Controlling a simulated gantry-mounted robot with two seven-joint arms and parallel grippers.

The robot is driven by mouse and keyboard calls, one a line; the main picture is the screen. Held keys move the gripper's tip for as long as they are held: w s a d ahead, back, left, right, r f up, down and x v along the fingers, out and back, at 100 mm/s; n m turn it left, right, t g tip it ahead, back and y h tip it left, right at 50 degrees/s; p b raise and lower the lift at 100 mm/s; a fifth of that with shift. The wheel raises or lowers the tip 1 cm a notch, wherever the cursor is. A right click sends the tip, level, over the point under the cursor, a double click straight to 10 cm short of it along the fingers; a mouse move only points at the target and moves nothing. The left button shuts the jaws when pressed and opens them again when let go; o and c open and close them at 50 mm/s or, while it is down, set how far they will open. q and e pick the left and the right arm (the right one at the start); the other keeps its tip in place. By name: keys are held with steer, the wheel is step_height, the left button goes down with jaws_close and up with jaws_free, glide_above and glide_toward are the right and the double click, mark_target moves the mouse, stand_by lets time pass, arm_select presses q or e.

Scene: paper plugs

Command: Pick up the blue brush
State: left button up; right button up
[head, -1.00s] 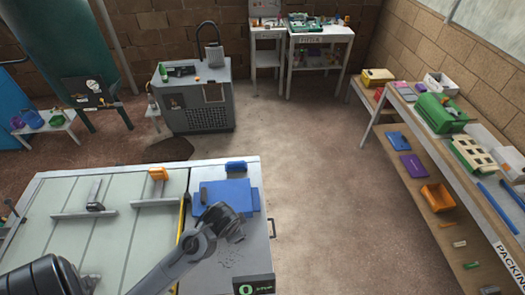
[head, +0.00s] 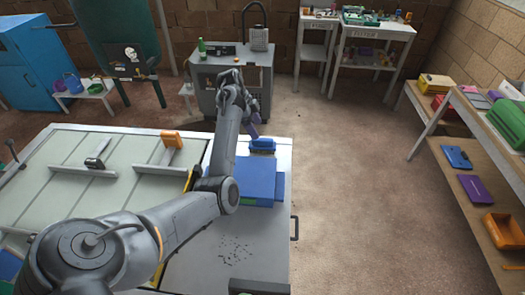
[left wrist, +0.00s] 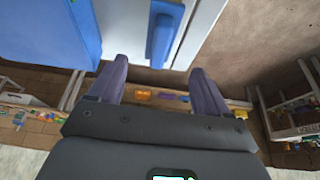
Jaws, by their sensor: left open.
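The blue brush (head: 262,146) lies on the light table top, near its far right edge. It also shows in the left wrist view (left wrist: 163,35) as a long blue shape near the top. My left gripper (head: 254,130) is just beyond and above the brush in the head view, with its purple-grey fingers pointing down. In the left wrist view my left gripper (left wrist: 160,78) is open, its fingers wide apart with nothing between them. The brush appears ahead of the fingertips, apart from them. My right gripper is not in view.
A blue box (head: 262,185) lies just nearer than the brush, partly behind my left arm. An orange item (head: 172,139) stands on the pale panel to the left. A grey cabinet (head: 237,85) stands beyond the table. Open floor lies to the right.

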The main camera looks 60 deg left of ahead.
arm_select(q)
steer(key=x, duration=0.5)
steer(key=shift+d, duration=0.1)
steer(key=shift+x, duration=2.5)
steer(key=shift+s, duration=0.1)
steer(key=shift+c, duration=0.4)
steer(key=c, duration=1)
steer(key=shift+r, duration=0.1)
step_height(320, 180, up, 15)
steer(key=p, duration=0.2)
step_height(320, 180, up, 13)
steer(key=p, duration=1.3)
glide_above(262, 139)
steer(key=shift+w+d, duration=0.3)
steer(key=shift+w, duration=0.05)
